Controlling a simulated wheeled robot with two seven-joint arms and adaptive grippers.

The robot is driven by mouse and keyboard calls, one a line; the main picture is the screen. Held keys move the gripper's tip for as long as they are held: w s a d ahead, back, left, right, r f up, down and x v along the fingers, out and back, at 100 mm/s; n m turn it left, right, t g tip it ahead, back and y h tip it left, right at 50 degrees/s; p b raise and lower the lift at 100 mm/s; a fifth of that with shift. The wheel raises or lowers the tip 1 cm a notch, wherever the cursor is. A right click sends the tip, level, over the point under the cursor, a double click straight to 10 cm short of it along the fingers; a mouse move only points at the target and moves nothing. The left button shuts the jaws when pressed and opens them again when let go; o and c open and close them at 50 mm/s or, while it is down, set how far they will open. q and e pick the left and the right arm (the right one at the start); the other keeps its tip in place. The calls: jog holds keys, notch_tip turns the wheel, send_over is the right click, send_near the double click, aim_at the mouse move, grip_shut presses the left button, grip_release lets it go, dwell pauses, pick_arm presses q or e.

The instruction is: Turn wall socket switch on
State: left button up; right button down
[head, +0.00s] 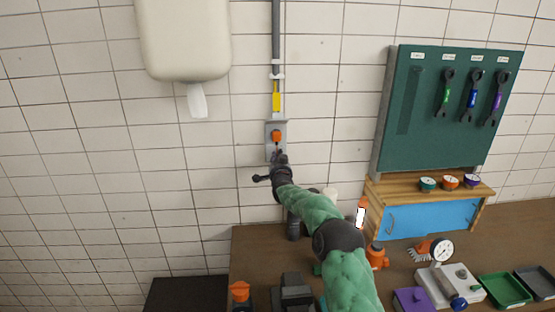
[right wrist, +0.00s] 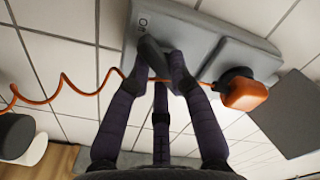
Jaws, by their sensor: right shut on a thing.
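The grey wall socket (head: 283,126) is fixed to the white tiled wall, and an orange plug (head: 276,135) sits in it. My right gripper (head: 281,157) is at the socket's lower part, below the plug. The orange plug (right wrist: 243,92) is to the right. The fingertips partly hide the switch. My left gripper is not in view.
A thin orange coiled cord (right wrist: 62,85) crosses behind the fingers. A grey conduit (head: 276,40) runs up from the socket. A cream dispenser (head: 185,40) hangs at upper left. The brown bench (head: 250,262) below holds several items, and a green tool board (head: 430,130) is at right.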

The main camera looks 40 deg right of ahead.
jog(key=shift+f+n, duration=0.1)
jog(key=shift+n, duration=0.9)
jog(key=c, duration=1.1)
grip_release()
jog(key=shift+s, duration=0.1)
jog(key=shift+v, duration=5.95)
